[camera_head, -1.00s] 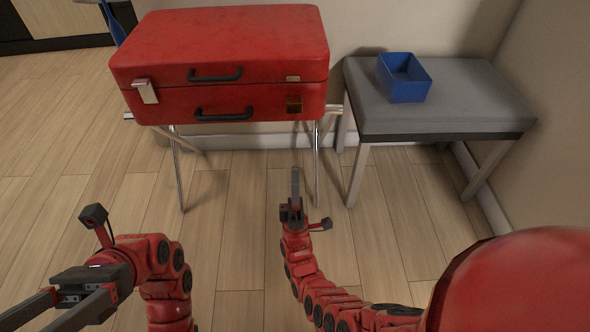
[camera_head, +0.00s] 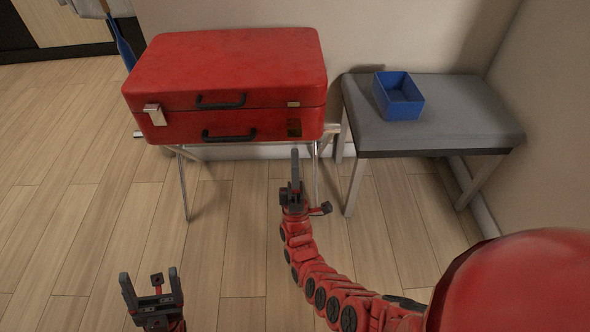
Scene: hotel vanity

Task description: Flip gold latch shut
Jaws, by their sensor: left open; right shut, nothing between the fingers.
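The closed red suitcase (camera_head: 225,65) lies on a folding metal stand. The gold latch (camera_head: 294,128) is at its front right, hanging down on the lower half, apart from a small catch plate (camera_head: 293,104) on the lid. The silver latch (camera_head: 154,115) at the front left spans the seam between lid and base. My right gripper (camera_head: 295,152) is shut and empty, pointing at the case, in front of and below the gold latch in the picture. My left gripper (camera_head: 148,273) is open and empty at the lower left, well short of the suitcase.
Two dark handles (camera_head: 229,135) are on the case front, one on the lid and one on the base. A grey bench (camera_head: 450,115) with a blue open box (camera_head: 399,97) stands to the right. Wood floor (camera_head: 225,240) in front is clear.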

